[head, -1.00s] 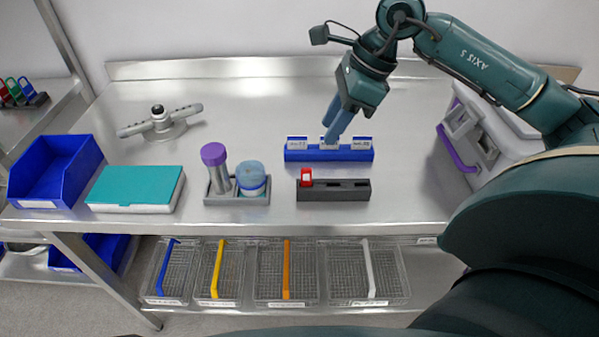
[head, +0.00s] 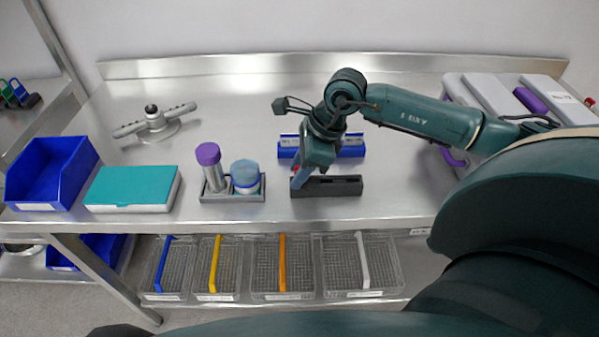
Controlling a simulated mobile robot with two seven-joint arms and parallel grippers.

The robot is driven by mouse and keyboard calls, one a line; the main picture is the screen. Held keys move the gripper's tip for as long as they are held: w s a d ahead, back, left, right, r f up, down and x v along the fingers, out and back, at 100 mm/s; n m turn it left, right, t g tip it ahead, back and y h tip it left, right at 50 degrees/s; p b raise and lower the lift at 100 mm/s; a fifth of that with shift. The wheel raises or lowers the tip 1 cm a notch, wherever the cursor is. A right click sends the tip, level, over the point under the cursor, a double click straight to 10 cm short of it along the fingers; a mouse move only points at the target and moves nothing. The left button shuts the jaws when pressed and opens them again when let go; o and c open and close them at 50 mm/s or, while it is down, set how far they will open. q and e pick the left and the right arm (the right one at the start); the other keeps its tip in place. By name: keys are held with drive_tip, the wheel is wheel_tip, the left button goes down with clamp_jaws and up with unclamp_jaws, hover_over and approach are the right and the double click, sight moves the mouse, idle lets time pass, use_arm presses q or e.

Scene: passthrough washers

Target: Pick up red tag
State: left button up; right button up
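The red tag (head: 295,169) stands at the left end of a dark grey slotted holder (head: 340,187) on the steel table. Only a small bit of red shows, because my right gripper (head: 298,182) covers most of it. My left gripper is not in view.
A blue slotted holder (head: 350,149) stands just behind the grey one. A grey caddy (head: 232,195) with a purple-capped tube (head: 211,167) and a blue-lidded jar (head: 245,174) is to the left. A teal-lidded box (head: 133,185) and a blue bin (head: 52,175) are farther left.

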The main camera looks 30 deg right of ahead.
drive_tip(key=shift+c, duration=0.4)
clamp_jaws()
